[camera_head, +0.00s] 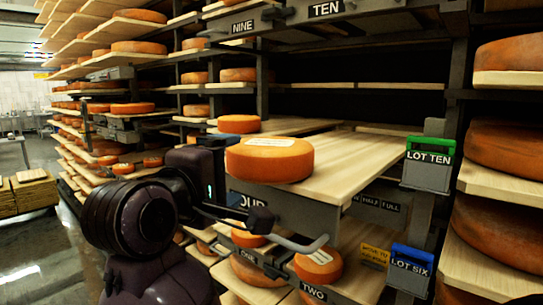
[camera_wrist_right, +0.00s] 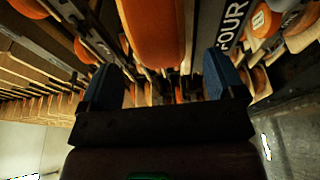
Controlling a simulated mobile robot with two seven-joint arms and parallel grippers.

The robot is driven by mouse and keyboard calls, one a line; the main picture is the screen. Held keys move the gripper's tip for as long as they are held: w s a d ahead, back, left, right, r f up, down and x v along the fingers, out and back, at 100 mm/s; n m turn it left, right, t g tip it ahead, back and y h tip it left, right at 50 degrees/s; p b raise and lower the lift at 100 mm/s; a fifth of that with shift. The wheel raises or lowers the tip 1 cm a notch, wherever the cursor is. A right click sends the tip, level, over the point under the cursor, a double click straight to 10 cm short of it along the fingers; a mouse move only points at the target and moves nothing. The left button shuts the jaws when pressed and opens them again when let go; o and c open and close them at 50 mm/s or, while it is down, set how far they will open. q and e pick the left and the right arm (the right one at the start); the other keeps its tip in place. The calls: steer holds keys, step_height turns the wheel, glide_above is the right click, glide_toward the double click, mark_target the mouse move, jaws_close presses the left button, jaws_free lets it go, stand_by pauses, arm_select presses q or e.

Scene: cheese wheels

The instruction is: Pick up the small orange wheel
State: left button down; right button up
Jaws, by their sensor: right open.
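A labelled orange wheel (camera_head: 270,160) sits at the front left corner of a pale wooden shelf board. A smaller orange wheel (camera_head: 239,124) lies behind it, to the left. I cannot tell which of several wheels is the one named. My right gripper (camera_head: 226,168) is open just left of the labelled wheel. In the right wrist view, my right gripper (camera_wrist_right: 163,76) has two blue-tipped fingers spread apart, with an orange wheel (camera_wrist_right: 153,35) ahead between them. Contact cannot be made out. My left gripper is not in view.
The board (camera_head: 350,165) is bare right of the wheel. Below, smaller wheels (camera_head: 318,264) sit on lower shelves beside a bent metal handle (camera_head: 300,243). Large wheels (camera_head: 508,150) fill the right rack. A green-topped LOT TEN box (camera_head: 428,165) and a blue-topped LOT SIX box (camera_head: 411,270) hang at right.

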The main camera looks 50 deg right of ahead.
mark_target(239, 165)
steer(key=x, duration=0.4)
steer(key=shift+s+d+p, duration=0.15)
steer(key=shift+s+p, duration=0.15)
steer(key=shift+p, duration=0.1)
steer(key=shift+w+d, duration=0.25)
steer(key=shift+d, duration=0.15)
jaws_close()
steer(key=shift+r, duration=0.15)
step_height(239, 165, up, 20)
steer(key=p, duration=0.3)
